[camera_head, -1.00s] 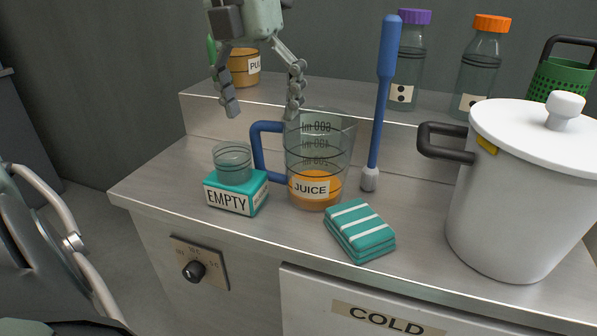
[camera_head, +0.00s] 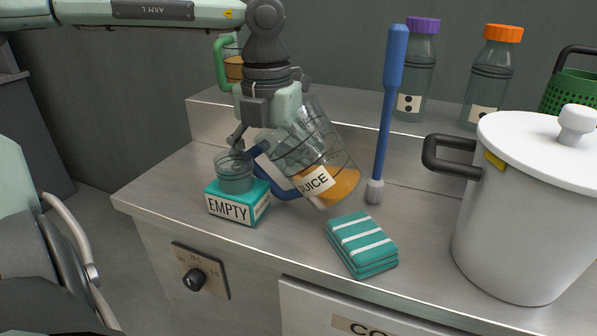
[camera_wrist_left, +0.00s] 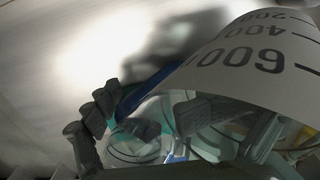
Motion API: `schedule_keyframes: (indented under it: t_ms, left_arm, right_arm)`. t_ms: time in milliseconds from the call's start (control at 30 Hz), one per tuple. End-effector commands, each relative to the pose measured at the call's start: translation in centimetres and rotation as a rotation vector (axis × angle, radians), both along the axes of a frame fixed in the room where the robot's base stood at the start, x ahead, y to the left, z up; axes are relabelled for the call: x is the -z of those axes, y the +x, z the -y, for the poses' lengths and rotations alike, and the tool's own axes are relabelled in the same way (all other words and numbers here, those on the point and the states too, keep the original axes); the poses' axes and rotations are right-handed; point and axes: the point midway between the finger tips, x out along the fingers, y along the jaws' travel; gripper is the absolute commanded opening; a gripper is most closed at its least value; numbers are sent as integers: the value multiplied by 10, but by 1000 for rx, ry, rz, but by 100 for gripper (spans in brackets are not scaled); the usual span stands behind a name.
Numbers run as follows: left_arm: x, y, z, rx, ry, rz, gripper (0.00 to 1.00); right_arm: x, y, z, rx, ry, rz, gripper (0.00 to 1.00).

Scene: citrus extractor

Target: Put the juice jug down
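The juice jug (camera_head: 312,150) is clear, with a JUICE label, orange juice in its bottom and a blue handle (camera_head: 284,191) on its left. It is tilted, mouth leaning left and base to the right. I cannot tell whether its low edge touches the counter (camera_head: 165,180). My left gripper (camera_head: 262,138) is at the upper left of the jug, by its rim and handle. In the left wrist view, the jug's marked wall (camera_wrist_left: 245,50) is close and a finger lies beside the blue handle (camera_wrist_left: 145,92). The grip is partly hidden. My right gripper is not seen.
A small clear cup (camera_head: 234,173) stands on the teal EMPTY block (camera_head: 238,203), close left of the jug. A striped teal cloth (camera_head: 362,246) lies in front, a blue stick tool (camera_head: 385,110) stands behind right, and a white pot (camera_head: 520,215) stands right.

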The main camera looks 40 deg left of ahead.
Motion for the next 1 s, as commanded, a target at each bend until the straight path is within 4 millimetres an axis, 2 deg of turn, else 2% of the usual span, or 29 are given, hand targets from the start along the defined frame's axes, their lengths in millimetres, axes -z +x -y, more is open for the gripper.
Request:
schedule_keyframes:
  t_ms: [133,167,600,667,733,767,1000]
  left_arm:
    - [1,-1,0,0,-1,-2,81]
    - [1,-1,0,0,-1,-2,84]
    - [0,0,0,0,0,-1,29]
    - [0,0,0,0,0,-1,22]
    - [0,0,0,0,0,0,20]
    - [0,0,0,0,0,0,14]
    - [-2,0,0,-1,1,0,12]
  right_arm:
    - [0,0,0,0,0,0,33]
    - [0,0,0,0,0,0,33]
    - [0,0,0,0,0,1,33]
    - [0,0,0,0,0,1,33]
    - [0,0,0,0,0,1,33]
    - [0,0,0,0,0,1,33]
    - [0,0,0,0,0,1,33]
